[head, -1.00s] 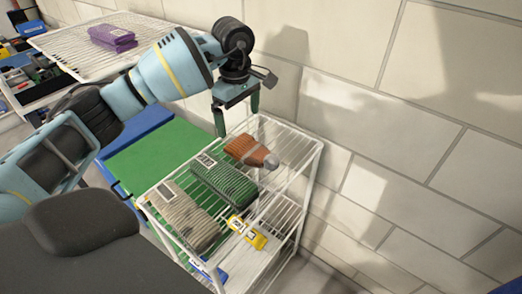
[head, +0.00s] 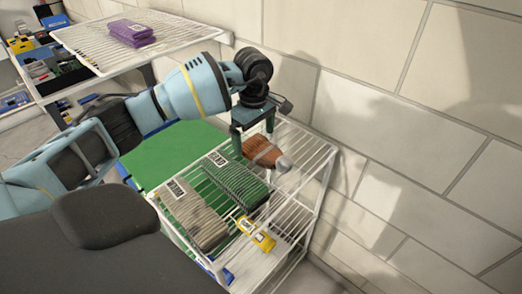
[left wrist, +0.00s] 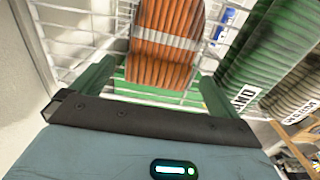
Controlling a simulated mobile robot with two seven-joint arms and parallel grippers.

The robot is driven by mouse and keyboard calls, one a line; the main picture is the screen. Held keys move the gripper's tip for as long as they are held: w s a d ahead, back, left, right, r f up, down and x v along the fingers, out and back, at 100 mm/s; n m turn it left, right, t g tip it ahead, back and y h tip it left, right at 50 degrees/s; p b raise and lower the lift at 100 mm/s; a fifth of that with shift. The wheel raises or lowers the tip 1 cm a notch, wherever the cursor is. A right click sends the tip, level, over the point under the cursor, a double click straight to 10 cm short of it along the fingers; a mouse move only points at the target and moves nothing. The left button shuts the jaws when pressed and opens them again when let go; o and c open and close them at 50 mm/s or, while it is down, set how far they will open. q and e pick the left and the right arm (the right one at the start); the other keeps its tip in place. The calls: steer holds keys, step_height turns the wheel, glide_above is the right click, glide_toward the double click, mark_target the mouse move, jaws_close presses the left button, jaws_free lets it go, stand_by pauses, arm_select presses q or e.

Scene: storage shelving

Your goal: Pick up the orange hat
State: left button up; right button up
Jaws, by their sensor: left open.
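The orange ribbed knit hat (head: 262,151) with a grey band lies on the top wire shelf of the white rack (head: 325,160), near its back corner by the wall. My left gripper (head: 253,134) is open and empty, pointing down just above the hat's near end. In the left wrist view the hat (left wrist: 166,50) lies ahead, between the lines of the two green fingers (left wrist: 158,75), with space on both sides. I cannot tell whether any finger touches it.
A green knit hat (head: 237,183) and a grey-beige one (head: 195,215) lie beside it on the shelf. A yellow item (head: 257,234) is below. A purple item (head: 130,33) lies on another wire shelf. The block wall (head: 400,130) stands close behind.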

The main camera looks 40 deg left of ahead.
arm_select(q)
steer(key=shift+f, duration=1.2)
steer(key=c, duration=0.9)
steer(key=shift+r, duration=0.1)
step_height(320, 180, up, 10)
steer(key=shift+f, duration=0.1)
